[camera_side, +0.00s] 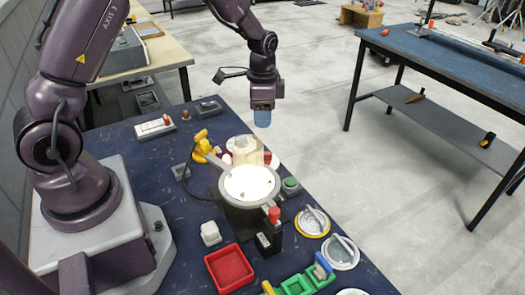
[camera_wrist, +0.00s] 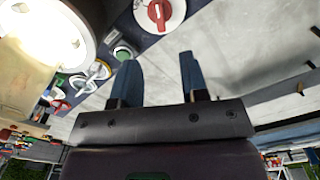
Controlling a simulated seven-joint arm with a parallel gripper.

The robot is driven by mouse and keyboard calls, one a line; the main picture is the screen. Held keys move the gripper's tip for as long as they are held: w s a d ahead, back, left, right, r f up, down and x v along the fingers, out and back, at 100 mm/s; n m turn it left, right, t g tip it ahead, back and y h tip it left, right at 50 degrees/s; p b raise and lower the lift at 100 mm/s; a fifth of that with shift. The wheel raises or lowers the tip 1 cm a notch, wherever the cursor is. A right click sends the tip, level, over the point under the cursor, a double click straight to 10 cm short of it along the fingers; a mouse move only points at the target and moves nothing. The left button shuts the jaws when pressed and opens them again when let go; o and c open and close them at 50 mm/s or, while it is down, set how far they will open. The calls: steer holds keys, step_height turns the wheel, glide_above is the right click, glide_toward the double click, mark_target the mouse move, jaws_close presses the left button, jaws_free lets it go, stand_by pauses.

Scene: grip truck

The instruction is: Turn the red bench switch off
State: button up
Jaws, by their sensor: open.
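A round white dial with a red turning handle (camera_wrist: 157,12) shows at the top edge of the wrist view, partly cut off; I take it as the red bench switch. In the side view, red and white parts (camera_side: 268,158) show behind the clear cylinder, partly hidden, and may be this switch. I cannot tell from its handle whether it is on or off. My gripper (camera_side: 262,118) hangs fingers down above the bench's far right edge, apart from everything. In the wrist view its two blue fingers (camera_wrist: 160,75) are spread with nothing between them.
A brightly lit round unit (camera_side: 249,185) with a clear cylinder (camera_side: 247,150) stands mid-bench. A green button (camera_side: 291,185), two grey-handled dials (camera_side: 313,222), a red tray (camera_side: 229,268) and a yellow object (camera_side: 200,141) surround it. Open floor lies right of the bench.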

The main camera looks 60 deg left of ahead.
mark_target(263, 153)
step_height(263, 153, down, 12)
steer(key=shift+r, duration=0.15)
stand_by(0.3)
jaws_close()
